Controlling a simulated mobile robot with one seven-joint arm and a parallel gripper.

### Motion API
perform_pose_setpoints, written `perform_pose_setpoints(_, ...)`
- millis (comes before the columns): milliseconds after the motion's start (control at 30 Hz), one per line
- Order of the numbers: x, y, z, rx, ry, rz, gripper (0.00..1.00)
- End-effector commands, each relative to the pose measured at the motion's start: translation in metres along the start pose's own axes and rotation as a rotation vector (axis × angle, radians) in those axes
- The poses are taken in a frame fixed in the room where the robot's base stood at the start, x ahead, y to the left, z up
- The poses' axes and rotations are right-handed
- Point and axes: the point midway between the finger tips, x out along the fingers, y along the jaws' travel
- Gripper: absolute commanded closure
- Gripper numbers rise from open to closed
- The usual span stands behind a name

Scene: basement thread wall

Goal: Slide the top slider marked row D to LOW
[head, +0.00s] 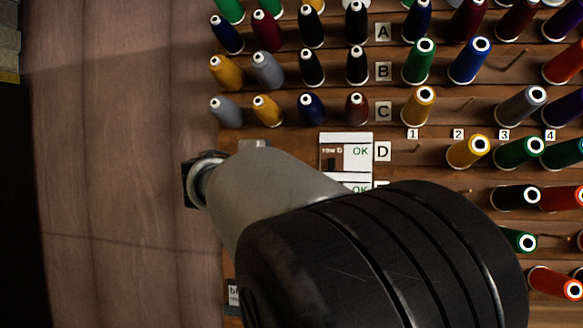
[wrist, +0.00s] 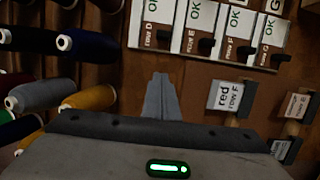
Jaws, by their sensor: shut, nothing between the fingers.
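The row D slider panel (head: 358,153) is a white plate with a green "OK" on the wall, beside a "D" tag (head: 382,151). Its dark slider knob (head: 331,165) sits in a brown slot at the panel's left. In the wrist view the row D panel (wrist: 158,14) is leftmost in a line of similar panels, its dark knob (wrist: 152,39) near the lower end. My gripper (wrist: 160,80) is shut and empty, its fingertips below the row D panel in that view and apart from the knob. In the head view my arm hides the fingers.
In the wrist view, row E (wrist: 195,20), row F (wrist: 236,25) and row G (wrist: 270,35) panels stand close to the right. Thread cones (wrist: 85,44) stick out at left. A "red row F" tag block (wrist: 231,97) stands at right.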

Motion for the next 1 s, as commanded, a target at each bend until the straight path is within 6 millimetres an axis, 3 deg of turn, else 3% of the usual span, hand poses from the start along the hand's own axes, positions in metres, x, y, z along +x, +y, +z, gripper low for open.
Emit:
perform_pose_setpoints(167, 0.025, 0.003, 0.002, -0.002, -0.006, 0.001, 1.00)
perform_pose_setpoints(533, 0.101, 0.003, 0.004, -0.001, -0.004, 0.000, 1.00)
perform_pose_setpoints(733, 0.104, 0.001, 0.031, 0.001, -0.002, -0.001, 1.00)
perform_pose_setpoints(1000, 0.106, 0.000, 0.040, 0.001, 0.000, -0.001, 1.00)
